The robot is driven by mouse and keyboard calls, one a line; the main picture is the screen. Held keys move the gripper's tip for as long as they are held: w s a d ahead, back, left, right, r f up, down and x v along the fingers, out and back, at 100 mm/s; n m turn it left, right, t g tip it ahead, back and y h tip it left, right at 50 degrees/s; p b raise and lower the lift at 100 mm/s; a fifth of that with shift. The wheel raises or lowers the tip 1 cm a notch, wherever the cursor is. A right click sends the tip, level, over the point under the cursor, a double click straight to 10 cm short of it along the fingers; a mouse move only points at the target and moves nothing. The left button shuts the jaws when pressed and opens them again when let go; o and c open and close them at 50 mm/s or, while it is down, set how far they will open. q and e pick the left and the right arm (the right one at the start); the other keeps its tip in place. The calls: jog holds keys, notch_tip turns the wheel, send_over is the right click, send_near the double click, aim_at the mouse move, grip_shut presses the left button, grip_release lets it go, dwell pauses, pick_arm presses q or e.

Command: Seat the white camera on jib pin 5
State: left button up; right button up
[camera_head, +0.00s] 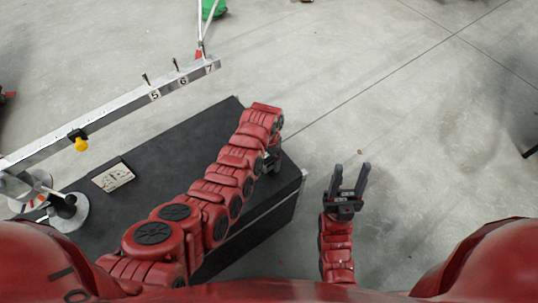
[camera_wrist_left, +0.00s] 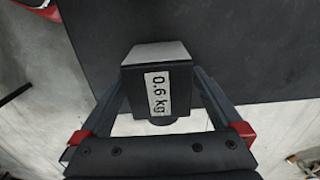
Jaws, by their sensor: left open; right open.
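The jib beam (camera_head: 110,110) runs diagonally at upper left in the head view. Jib pin 5 (camera_head: 146,79) stands upright on it above the label 5, and looks bare. My left gripper (camera_wrist_left: 159,85) is open, with its fingers on either side of a dark grey box (camera_wrist_left: 165,57) labelled "0.6 kg". A short round part shows at the box's near end. I cannot tell whether the fingers touch it. In the head view my left arm mostly hides this gripper and the box. My right gripper (camera_head: 350,178) is open and empty over the floor. No clearly white camera shows.
Pins 6 (camera_head: 176,64) and 7 (camera_head: 200,50) stand further along the beam. A yellow knob (camera_head: 81,144) hangs from it. A black-topped case (camera_head: 120,205) lies under my left arm, with a small pale card (camera_head: 113,178) on it.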

pick_arm(q)
grip_shut()
jog(key=c, duration=0.5)
grip_release()
jog(key=shift+c, duration=0.2)
jog(key=c, duration=0.4)
jog(key=shift+r+p, duration=1)
jog(key=shift+r, duration=0.4)
jog(key=shift+r+p, duration=1.6)
jog(key=shift+r, duration=0.85)
jog(key=shift+r, duration=0.15)
